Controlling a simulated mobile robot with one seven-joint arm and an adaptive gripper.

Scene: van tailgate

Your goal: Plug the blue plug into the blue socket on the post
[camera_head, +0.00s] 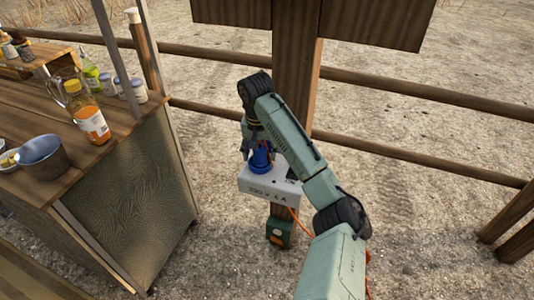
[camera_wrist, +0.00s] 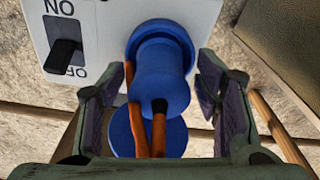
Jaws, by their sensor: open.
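The blue plug (camera_wrist: 160,85) shows in the wrist view with its front end in the round collar of the blue socket (camera_wrist: 160,38). They line up; how deep the plug sits I cannot tell. An orange cable (camera_wrist: 137,125) runs by the plug, and a blue disc (camera_wrist: 178,138) lies below it. My gripper (camera_wrist: 158,90) is open, with one finger on each side of the plug and gaps between. In the head view the blue parts (camera_head: 262,158) show on the box, under my gripper (camera_head: 252,148). The wooden post (camera_head: 296,75) stands behind, partly hidden by my arm.
The pale box (camera_head: 262,187) carries a black switch (camera_wrist: 64,52) beside the socket. A green and orange unit (camera_head: 281,232) sits lower on the post. A wooden counter (camera_head: 120,140) with bottles and a metal bowl (camera_head: 42,157) stands left. Fence rails (camera_head: 430,92) run behind.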

